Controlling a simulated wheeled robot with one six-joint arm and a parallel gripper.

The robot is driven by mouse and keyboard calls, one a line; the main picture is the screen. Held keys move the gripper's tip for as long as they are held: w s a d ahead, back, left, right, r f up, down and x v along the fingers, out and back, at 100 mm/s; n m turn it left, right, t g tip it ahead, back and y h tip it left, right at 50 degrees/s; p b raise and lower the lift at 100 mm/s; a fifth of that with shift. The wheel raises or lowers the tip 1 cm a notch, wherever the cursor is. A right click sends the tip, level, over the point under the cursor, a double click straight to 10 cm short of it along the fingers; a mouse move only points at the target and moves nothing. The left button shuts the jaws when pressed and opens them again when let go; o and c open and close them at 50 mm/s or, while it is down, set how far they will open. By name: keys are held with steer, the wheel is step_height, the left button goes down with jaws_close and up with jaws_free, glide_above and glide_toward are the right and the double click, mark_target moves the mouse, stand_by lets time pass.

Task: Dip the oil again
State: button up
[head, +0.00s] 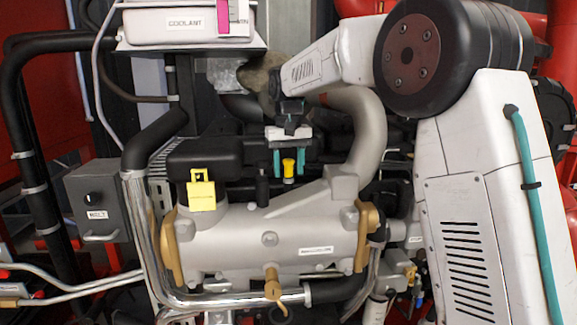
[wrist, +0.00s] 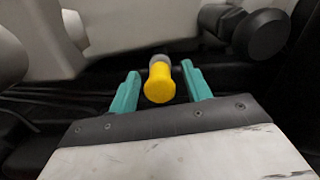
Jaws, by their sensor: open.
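A yellow dipstick handle (head: 289,168) stands up from the top of the grey engine block (head: 270,235). In the wrist view the same yellow handle (wrist: 160,82) shows as a rounded knob on a grey neck. My gripper (head: 289,168) has two teal fingers pointing down, one on each side of the yellow handle. The wrist view shows my gripper (wrist: 160,90) open, with a gap between each finger and the handle. The part of the dipstick below the handle is hidden.
A white coolant tank (head: 185,24) stands at the upper left. A yellow tab (head: 201,192) and a black post (head: 262,187) are left of my gripper. A grey box marked BELT (head: 98,200) is further left. A thick curved pipe (head: 365,120) runs close on the right.

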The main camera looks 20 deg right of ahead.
jaws_close()
step_height(320, 180, up, 9)
steer(key=shift+r, duration=0.1)
jaws_free()
steer(key=shift+r, duration=0.1)
step_height(320, 180, up, 8)
steer(key=shift+f, duration=0.25)
stand_by(0.3)
steer(key=shift+a, duration=0.1)
